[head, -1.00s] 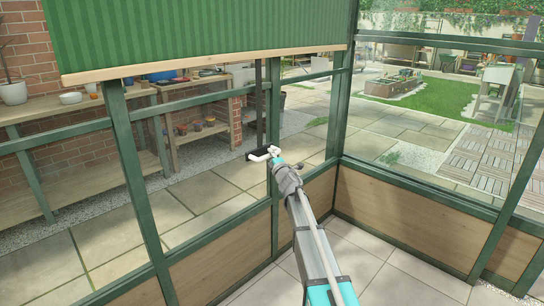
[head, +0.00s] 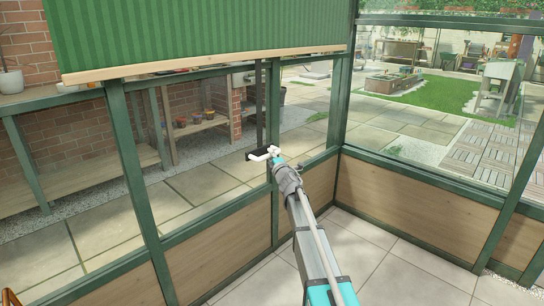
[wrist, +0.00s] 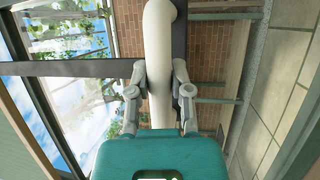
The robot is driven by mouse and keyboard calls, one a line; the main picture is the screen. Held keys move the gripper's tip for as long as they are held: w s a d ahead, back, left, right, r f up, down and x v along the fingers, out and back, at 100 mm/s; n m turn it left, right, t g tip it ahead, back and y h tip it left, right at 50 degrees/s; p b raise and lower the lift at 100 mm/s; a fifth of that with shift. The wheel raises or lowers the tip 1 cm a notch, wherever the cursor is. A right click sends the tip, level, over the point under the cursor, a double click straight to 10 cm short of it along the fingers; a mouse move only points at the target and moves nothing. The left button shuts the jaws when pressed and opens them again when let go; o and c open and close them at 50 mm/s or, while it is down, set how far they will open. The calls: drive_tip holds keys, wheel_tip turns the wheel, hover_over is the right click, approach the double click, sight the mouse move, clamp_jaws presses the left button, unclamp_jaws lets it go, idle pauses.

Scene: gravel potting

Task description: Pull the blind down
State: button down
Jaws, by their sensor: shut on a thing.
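The green ribbed blind (head: 200,35) hangs at the upper left of the head view, with a pale wooden bar (head: 200,65) along its bottom edge. A dark strap (head: 260,105) hangs from the bar down to a white handle (head: 262,153). My gripper (head: 276,159) is at that handle, below the bar. In the wrist view the white handle (wrist: 159,40) passes between the two fingers of my gripper (wrist: 160,92), which is shut on it. The dark strap (wrist: 179,40) shows just beside the handle.
Green window posts (head: 138,185) and a horizontal rail (head: 55,100) stand close behind the handle. Wooden lower panels (head: 420,203) run round the corner. Outside are a potting bench (head: 85,185) with small pots (head: 195,118). The tiled floor (head: 395,285) at the lower right is clear.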

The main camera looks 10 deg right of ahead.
drive_tip(key=shift+s+a+f, duration=0.1)
drive_tip(key=shift+s, duration=0.05)
drive_tip(key=c, duration=1)
unclamp_jaws()
drive_tip(key=shift+o, duration=1.2)
drive_tip(key=shift+f, duration=0.2)
drive_tip(key=shift+o, duration=1)
